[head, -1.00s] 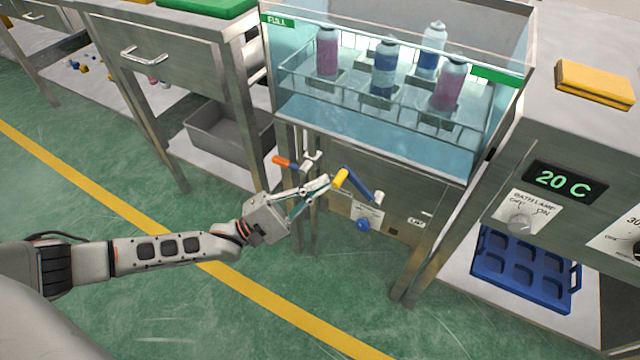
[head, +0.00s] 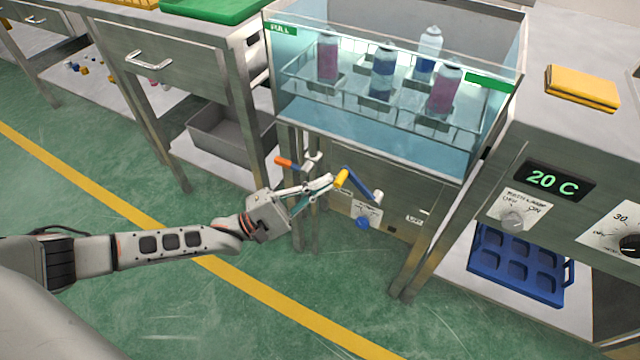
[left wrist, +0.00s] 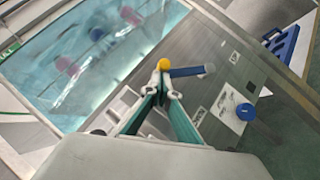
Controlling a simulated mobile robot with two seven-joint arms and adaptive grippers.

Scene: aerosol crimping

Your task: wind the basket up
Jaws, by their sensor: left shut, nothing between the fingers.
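The wire basket (head: 300,72) holds several spray cans, such as a pink one (head: 328,58) and a dark blue one (head: 383,72), inside the glass-walled water bath (head: 330,118). A crank with a blue arm (head: 361,181) and a yellow knob (head: 342,178) is on the bath's front; the knob also shows in the left wrist view (left wrist: 163,65). My left gripper (head: 330,181) is shut and empty, its fingertips right by the yellow knob. I cannot tell whether they touch it. My right gripper is not in view.
An orange-handled lever (head: 285,162) and a blue valve knob (head: 363,223) are close to the crank. A control panel reading 20 C (head: 554,180) is at right, above a blue tray (head: 518,265). Green floor (head: 330,290) lies open in front.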

